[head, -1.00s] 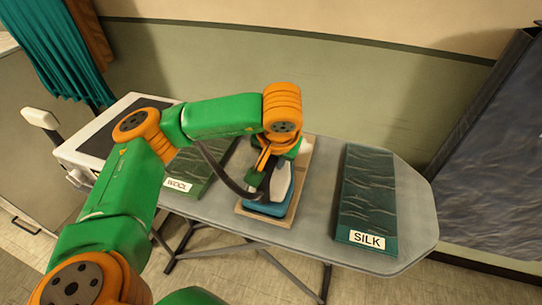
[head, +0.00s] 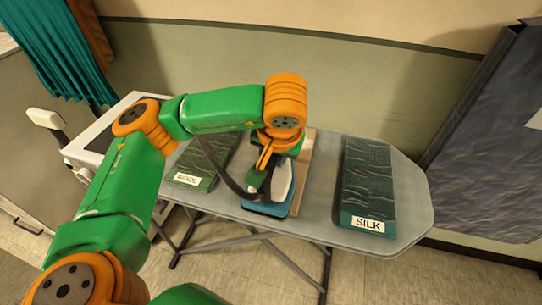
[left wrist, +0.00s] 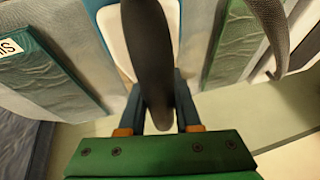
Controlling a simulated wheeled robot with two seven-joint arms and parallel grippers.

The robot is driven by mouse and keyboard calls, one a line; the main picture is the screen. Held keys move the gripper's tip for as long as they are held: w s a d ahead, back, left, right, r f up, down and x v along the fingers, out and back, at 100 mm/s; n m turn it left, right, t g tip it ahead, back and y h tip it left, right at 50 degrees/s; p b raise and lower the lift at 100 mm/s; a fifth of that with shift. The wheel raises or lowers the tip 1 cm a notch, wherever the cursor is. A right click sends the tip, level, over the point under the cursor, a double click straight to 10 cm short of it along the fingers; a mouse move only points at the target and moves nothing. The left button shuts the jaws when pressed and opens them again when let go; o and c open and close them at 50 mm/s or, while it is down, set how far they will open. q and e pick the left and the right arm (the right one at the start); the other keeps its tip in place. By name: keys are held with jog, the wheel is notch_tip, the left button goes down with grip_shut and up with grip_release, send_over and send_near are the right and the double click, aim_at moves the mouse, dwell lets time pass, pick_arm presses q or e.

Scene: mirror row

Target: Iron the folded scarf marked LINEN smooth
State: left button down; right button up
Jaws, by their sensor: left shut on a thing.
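My left gripper (head: 262,172) is shut on the dark handle of an iron (head: 281,186), over the middle of the ironing board. The iron has a whitish top and a blue base. In the left wrist view, the gripper (left wrist: 159,112) has its fingers on both sides of the handle, above the iron's white body (left wrist: 115,35). A beige flat slab (head: 303,160) lies partly under the iron. I read no LINEN label, so I cannot tell whether this slab is the scarf. Contact under the iron is hidden. My right gripper is not in view.
The ironing board (head: 412,200) also carries a wrinkled dark green scarf marked SILK (head: 366,180) on the right and a green one marked WOOL (head: 197,160) on the left, partly behind my arm. Bare board lies between the slab and the SILK scarf.

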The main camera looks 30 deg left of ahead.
pick_arm(q)
notch_tip(320, 180, up, 4)
jog(key=shift+s+f+p, duration=0.1)
jog(key=shift+f+p, duration=0.15)
jog(key=shift+p, duration=0.75)
jog(key=shift+r+p, duration=0.5)
jog(key=shift+r, duration=0.1)
